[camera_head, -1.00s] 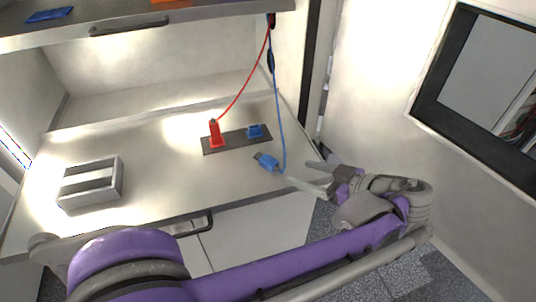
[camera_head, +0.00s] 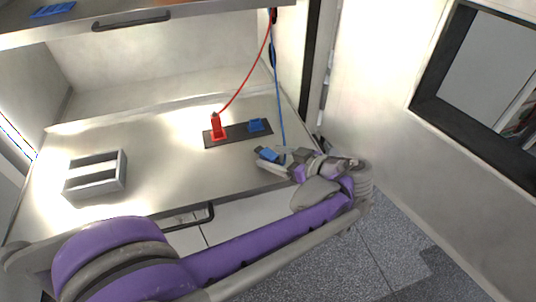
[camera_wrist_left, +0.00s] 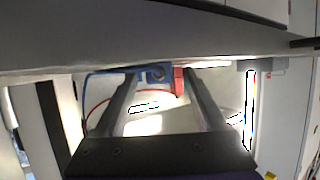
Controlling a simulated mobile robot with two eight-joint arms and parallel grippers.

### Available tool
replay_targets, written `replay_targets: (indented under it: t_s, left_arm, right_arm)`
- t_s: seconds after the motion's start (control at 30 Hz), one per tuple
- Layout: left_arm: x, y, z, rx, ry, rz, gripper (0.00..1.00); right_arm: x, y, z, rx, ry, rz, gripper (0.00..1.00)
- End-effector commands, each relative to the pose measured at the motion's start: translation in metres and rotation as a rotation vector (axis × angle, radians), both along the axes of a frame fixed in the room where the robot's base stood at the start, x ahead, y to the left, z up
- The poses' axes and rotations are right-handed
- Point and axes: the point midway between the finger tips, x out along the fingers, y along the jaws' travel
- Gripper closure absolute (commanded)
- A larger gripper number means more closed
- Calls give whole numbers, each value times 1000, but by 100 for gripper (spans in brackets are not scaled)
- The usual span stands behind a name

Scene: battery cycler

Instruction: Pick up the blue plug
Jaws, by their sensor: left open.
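The blue plug (camera_head: 268,154) lies on the worktop near its right side, and its blue cable rises from it. My left gripper (camera_head: 269,158) is open, with its fingertips at the plug, one on either side as far as I can tell; contact is unclear. In the left wrist view, a blue piece (camera_wrist_left: 157,73) that looks like the plug shows between the far ends of the open fingers. My right gripper is not in view.
A dark strip (camera_head: 238,135) behind the plug carries a red plug (camera_head: 217,128) with a red cable and a blue socket (camera_head: 256,125). A grey metal holder (camera_head: 95,176) stands at the left. A shelf with a handle (camera_head: 131,20) hangs above. The worktop's middle is clear.

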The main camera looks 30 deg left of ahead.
Motion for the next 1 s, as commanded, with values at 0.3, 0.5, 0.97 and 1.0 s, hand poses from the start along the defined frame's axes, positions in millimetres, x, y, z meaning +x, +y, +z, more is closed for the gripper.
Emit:
replay_targets:
  t_s: [0.3, 0.5, 0.97, 1.0]
  left_arm:
    - [0, 0, 0, 0, 0, 0, 69]
    - [0, -1, 0, 0, 0, 0, 100]
    - [0, -1, 26, 0, 0, 0, 100]
    - [0, -1, 34, 0, -1, 0, 100]
  right_arm:
    - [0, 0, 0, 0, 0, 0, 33]
    - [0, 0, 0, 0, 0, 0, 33]
    - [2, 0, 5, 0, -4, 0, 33]
    - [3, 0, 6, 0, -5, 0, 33]
